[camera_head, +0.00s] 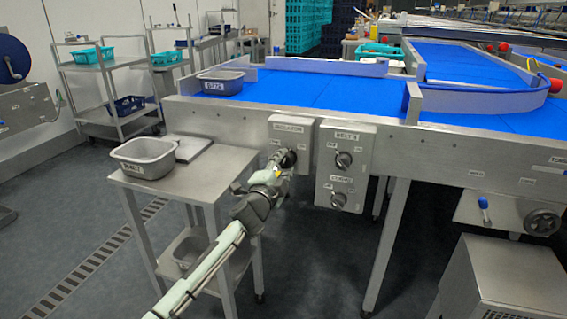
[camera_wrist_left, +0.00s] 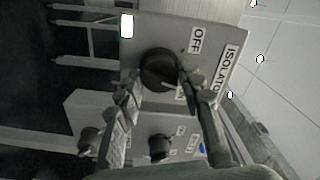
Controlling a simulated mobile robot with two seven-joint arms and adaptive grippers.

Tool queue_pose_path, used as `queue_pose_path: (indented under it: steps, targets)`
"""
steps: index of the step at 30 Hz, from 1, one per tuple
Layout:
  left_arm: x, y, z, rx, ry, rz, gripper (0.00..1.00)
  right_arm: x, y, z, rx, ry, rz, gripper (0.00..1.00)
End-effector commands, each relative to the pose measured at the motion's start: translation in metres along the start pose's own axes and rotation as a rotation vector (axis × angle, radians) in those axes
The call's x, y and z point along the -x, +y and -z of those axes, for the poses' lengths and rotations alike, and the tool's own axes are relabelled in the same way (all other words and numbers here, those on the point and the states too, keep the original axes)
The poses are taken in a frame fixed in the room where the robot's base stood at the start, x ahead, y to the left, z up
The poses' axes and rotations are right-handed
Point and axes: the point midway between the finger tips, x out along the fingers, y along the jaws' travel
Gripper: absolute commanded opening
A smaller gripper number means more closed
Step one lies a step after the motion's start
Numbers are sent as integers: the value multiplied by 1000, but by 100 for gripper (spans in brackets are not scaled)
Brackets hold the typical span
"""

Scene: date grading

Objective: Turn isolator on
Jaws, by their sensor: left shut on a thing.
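The isolator box (camera_head: 291,133) is a grey panel on the front of the conveyor frame. It has a black rotary knob (camera_head: 290,157). In the left wrist view the knob (camera_wrist_left: 160,68) sits between my fingers, with an OFF label (camera_wrist_left: 195,40) and a partly hidden label beside it, and the ISOLATOR label (camera_wrist_left: 232,70) along the plate's edge. My left gripper (camera_head: 281,163) is shut on the knob, one finger on each side (camera_wrist_left: 158,88). I cannot clearly tell which label the knob points at. My right gripper is not in view.
A second control box (camera_head: 345,150) with two black knobs stands just right of the isolator box. A steel side table (camera_head: 190,188) with a grey tub (camera_head: 146,157) is at the left. The blue conveyor belt (camera_head: 300,90) runs above. A handwheel (camera_head: 541,219) is at the right.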

Motion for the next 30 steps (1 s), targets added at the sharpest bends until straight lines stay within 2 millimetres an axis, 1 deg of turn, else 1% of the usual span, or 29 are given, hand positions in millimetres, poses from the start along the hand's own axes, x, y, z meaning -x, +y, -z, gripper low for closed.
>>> queue_pose_path:
  steps: [6,15,21,30]
  targets:
    - [0,0,0,-200,0,-1,8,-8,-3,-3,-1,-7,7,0]
    - [0,0,0,-418,0,-1,8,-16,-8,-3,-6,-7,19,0]
    - [0,0,0,-508,0,0,8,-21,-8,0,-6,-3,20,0]
    - [0,1,0,-559,0,0,8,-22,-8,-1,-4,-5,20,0]
